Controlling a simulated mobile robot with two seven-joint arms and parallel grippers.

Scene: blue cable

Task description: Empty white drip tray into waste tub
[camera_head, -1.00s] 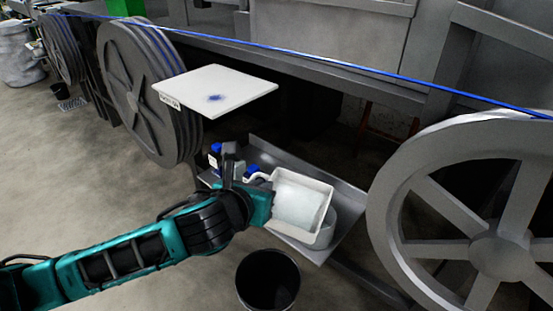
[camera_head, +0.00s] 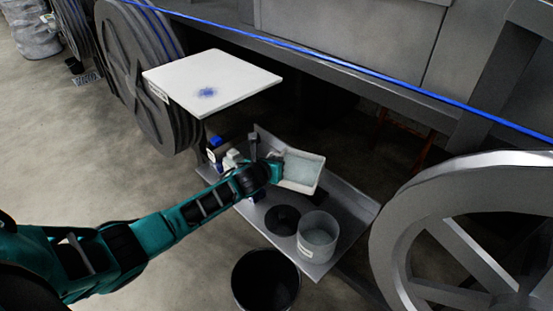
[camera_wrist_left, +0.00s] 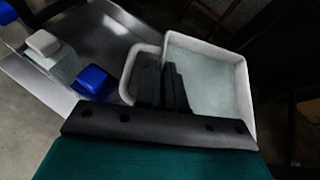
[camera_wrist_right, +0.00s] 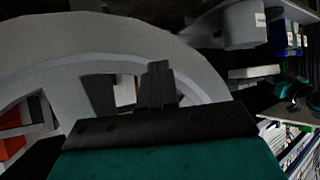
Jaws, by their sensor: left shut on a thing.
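My left gripper (camera_head: 274,172) is shut on the looped handle of the white drip tray (camera_head: 321,176), at the back of the metal shelf. The tray also shows in the left wrist view (camera_wrist_left: 247,98), right of the fingers (camera_wrist_left: 163,85), with a pale bluish surface inside. Its exact tilt is hard to judge. A black bucket (camera_head: 265,285) stands on the floor in front. My right gripper (camera_wrist_right: 158,85) looks shut and empty.
The metal shelf (camera_head: 352,215) also holds a dark round piece (camera_head: 282,220) and blue-capped bottles (camera_head: 214,148). A white board (camera_head: 235,85) with a blue stain is above left. A large grey wheel (camera_head: 395,220) stands at right; a blue cable (camera_head: 370,75) crosses above.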

